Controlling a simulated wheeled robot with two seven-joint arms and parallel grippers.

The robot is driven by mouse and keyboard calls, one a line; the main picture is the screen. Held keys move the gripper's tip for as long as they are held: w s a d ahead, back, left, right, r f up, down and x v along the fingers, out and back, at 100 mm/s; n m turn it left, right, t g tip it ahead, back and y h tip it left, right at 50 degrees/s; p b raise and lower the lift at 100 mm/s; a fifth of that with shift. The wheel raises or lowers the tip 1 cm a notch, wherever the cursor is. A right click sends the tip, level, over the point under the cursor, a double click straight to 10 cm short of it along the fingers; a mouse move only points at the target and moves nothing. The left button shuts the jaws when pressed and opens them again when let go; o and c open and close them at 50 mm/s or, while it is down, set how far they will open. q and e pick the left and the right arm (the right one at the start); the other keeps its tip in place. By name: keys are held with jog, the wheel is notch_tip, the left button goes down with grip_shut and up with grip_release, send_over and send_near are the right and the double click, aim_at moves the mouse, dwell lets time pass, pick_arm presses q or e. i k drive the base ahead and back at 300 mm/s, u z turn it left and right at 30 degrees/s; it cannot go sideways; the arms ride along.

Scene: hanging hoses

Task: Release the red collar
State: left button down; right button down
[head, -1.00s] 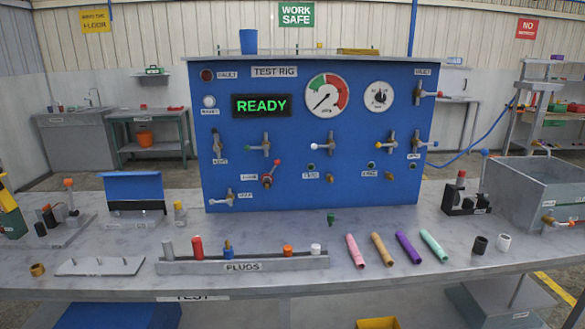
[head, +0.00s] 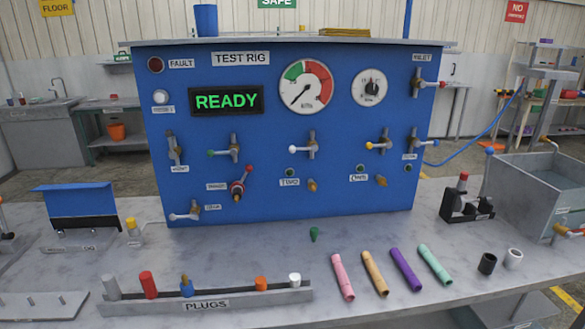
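The blue test rig panel (head: 340,195) stands on the grey bench and its display reads READY. A small fitting with a red collar (head: 238,187) sticks out of the lower left of the panel. A lever with a red ball tip rises beside the collar. The fitting is small, so I cannot tell how the collar is seated. Neither of my grippers is in view.
A plugs rack (head: 205,304) holds several plugs at the front left. Pink (head: 342,277), orange (head: 374,272), purple (head: 405,268) and mint (head: 434,264) tubes lie right of it. A small green piece (head: 314,234) sits before the panel. A grey bin (head: 535,190) stands at right.

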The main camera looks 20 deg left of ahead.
aim_at(249, 168)
jog(key=u, duration=0.4)
jog(key=i, duration=0.8)
jog(key=u, duration=0.75)
